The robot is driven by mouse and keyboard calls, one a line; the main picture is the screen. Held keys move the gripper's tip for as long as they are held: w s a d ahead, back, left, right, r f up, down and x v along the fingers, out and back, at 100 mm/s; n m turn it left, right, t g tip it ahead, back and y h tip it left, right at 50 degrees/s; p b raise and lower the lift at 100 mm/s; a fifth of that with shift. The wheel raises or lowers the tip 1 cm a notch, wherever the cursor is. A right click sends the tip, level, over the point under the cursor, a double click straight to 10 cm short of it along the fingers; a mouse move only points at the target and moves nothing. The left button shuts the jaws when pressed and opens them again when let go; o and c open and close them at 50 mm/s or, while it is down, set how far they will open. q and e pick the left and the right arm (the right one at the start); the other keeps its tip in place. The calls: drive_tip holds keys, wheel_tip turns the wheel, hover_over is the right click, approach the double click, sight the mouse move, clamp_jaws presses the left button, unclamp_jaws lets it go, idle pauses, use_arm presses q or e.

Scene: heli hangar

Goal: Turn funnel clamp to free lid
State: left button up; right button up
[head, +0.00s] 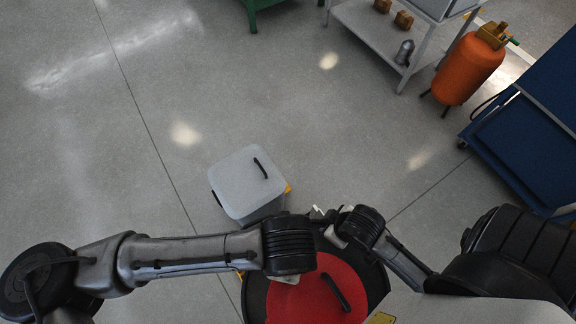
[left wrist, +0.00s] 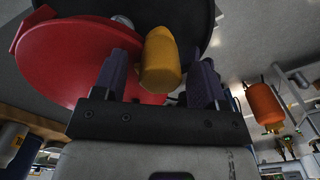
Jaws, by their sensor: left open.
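The round red lid (head: 297,291) with a black handle (head: 336,292) sits on a black round container (head: 377,283) at the bottom of the head view. In the left wrist view the red lid (left wrist: 68,62) and the dark rim (left wrist: 200,18) are close. A yellow clamp piece (left wrist: 160,60) shows between the fingers of my left gripper (left wrist: 164,78), which is open; I cannot tell whether they touch it. In the head view my left wrist hides the fingertips. My right gripper (head: 327,223) is near the container's far edge; its jaw state is unclear.
A grey bin (head: 243,184) with a black-handled lid stands just beyond the red-lidded container. An orange gas cylinder (head: 469,67), a blue cart (head: 530,125) and a grey shelf (head: 377,38) stand at the upper right. The floor at left and centre is clear.

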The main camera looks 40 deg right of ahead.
use_arm(q)
drive_tip(key=c, duration=0.9)
drive_tip(key=shift+r+n+p, duration=0.25)
drive_tip(key=shift+n+p, duration=0.05)
drive_tip(key=shift+p, duration=0.4)
drive_tip(key=shift+c, duration=0.2)
use_arm(e)
drive_tip(key=shift+r, duration=0.75)
use_arm(q)
drive_tip(key=n+p, duration=0.2)
drive_tip(key=p, duration=0.2)
drive_tip(key=n+p, duration=0.3)
drive_tip(key=p, duration=0.1)
drive_tip(key=n+p, duration=0.2)
drive_tip(key=p, duration=0.3)
drive_tip(key=shift+r+n, duration=0.25)
drive_tip(key=shift+n, duration=0.05)
drive_tip(key=n+p, duration=0.8)
drive_tip(key=p, duration=0.6)
drive_tip(key=shift+f, duration=0.2)
drive_tip(key=shift+f+n+p, duration=0.2)
drive_tip(key=shift+n+p, duration=0.8)
drive_tip(key=shift+p, duration=0.25)
use_arm(e)
wheel_tip(320, 180, up, 29)
drive_tip(key=shift+r, duration=0.2)
use_arm(q)
drive_tip(key=shift+w, duration=0.1)
drive_tip(key=o, duration=0.9)
